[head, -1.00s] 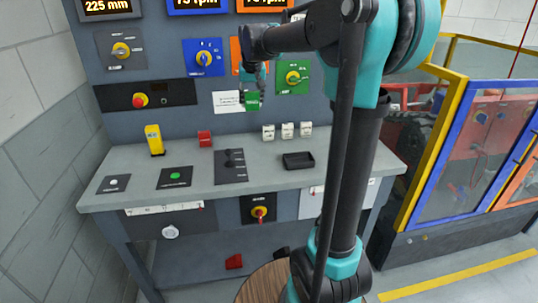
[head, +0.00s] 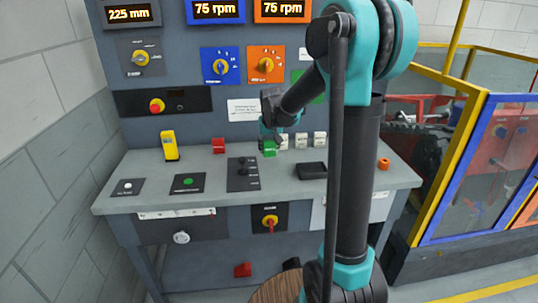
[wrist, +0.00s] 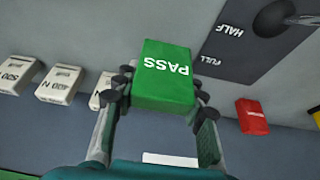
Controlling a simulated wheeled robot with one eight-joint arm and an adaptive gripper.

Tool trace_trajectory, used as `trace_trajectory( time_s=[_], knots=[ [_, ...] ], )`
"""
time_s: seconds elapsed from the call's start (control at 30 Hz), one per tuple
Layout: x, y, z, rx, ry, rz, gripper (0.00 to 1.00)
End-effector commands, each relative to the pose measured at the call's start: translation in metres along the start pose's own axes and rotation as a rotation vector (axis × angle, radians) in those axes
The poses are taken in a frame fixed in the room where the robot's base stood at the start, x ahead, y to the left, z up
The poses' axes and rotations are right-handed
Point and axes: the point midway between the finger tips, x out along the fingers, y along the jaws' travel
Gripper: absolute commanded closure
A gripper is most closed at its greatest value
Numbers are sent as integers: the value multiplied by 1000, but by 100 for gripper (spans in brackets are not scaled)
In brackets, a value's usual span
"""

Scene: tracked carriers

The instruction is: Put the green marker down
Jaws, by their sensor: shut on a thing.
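The green marker (head: 269,149) is a small block. It shows large in the wrist view (wrist: 166,78), with the word PASS in white. My gripper (head: 267,140) is shut on it, with the fingers on either side of the block in the wrist view (wrist: 160,88). The marker is low over the back part of the grey bench (head: 140,188), between a red block (head: 218,146) and several white blocks (head: 301,141). I cannot tell whether its underside touches the bench.
A black tray (head: 312,170) lies to the right of the marker, and a lever plate (head: 242,180) to its front left. A yellow device (head: 169,146) stands further left. An orange ring (head: 384,163) sits at the bench's right end. Another red block (head: 242,269) lies below the bench.

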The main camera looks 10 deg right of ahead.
Motion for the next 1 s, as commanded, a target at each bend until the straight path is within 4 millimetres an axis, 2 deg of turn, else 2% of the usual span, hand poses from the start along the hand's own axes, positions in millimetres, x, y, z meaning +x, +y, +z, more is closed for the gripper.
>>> trace_trajectory(
  time_s=[0.23, 0.67, 0.7, 0.83, 1.0],
  knots=[
    [29, 0, 12, 0, 0, 0, 88],
    [35, 0, 14, 0, 0, 0, 88],
    [34, 0, 14, 0, 0, 0, 54],
    [34, 0, 14, 0, 0, 0, 38],
    [34, 0, 14, 0, 0, 0, 38]
  ],
)
